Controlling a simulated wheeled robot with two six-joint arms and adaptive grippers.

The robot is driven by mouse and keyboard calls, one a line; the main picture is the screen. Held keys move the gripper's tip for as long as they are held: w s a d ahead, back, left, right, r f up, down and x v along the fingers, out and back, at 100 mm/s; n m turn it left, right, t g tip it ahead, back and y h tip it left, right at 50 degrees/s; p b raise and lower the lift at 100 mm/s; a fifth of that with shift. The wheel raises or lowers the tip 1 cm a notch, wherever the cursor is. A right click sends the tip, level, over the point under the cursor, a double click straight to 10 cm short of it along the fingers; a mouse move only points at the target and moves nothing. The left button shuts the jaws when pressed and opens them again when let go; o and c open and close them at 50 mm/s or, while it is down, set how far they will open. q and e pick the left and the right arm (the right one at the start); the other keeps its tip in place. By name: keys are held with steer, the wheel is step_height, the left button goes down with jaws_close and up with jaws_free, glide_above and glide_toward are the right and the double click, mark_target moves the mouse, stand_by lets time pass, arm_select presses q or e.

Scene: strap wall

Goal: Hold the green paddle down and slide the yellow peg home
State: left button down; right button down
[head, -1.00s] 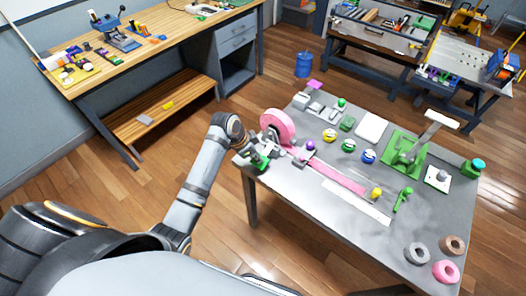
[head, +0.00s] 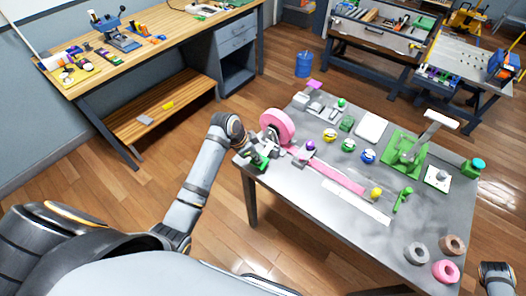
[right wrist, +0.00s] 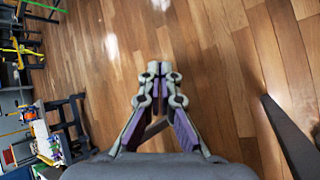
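A yellow round-headed peg (head: 376,193) stands at the right end of a pink strap (head: 335,181) on the grey table. A green lever-like piece (head: 403,199) stands just right of it. Another green piece (head: 258,161) sits at the table's left corner, beside my left gripper (head: 267,149). I cannot tell which green piece is the paddle. My left gripper is at the table's left end, below the pink roll (head: 278,125); its fingers are too small to read, and contact is unclear. My right gripper (right wrist: 157,72) is shut and empty above the wooden floor in the right wrist view.
A green stand with a grey lever (head: 405,150) is at the table's right back. Several coloured knobs are mid-table. Tape rolls (head: 446,271) lie at the front right. A wooden workbench (head: 150,45) stands at the left back.

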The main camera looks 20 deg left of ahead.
steer(key=w+a+r+m, duration=0.2)
steer(key=w+a+r, duration=0.1)
steer(key=w+a, duration=0.1)
steer(key=w+a+r+m+y, duration=0.1)
steer(key=w+a+r+m, duration=0.1)
steer(key=w+a+r, duration=0.1)
steer(key=w+a+r+m+y, duration=0.1)
steer(key=w+a+r+m, duration=0.1)
steer(key=w+a+r, duration=0.2)
steer(key=shift+w+a+r, duration=0.1)
steer(key=shift+w+a, duration=0.05)
steer(key=shift+a, duration=0.45)
steer(key=shift+w+a+r, duration=0.1)
steer(key=shift+w+a, duration=0.05)
steer(key=shift+a, duration=0.45)
steer(key=w+a+r+y, duration=0.1)
steer(key=a+r+y, duration=0.35)
steer(key=a, duration=1.05)
steer(key=w+a+r+y, duration=0.1)
steer(key=a+r+y, duration=0.35)
steer(key=a, duration=0.95)
step_height(320, 180, down, 9)
steer(key=shift+s+f+m+t+h, duration=0.15)
steer(key=shift+m+t+h, duration=0.2)
steer(key=shift+h, duration=0.65)
steer(key=shift+a, duration=0.1)
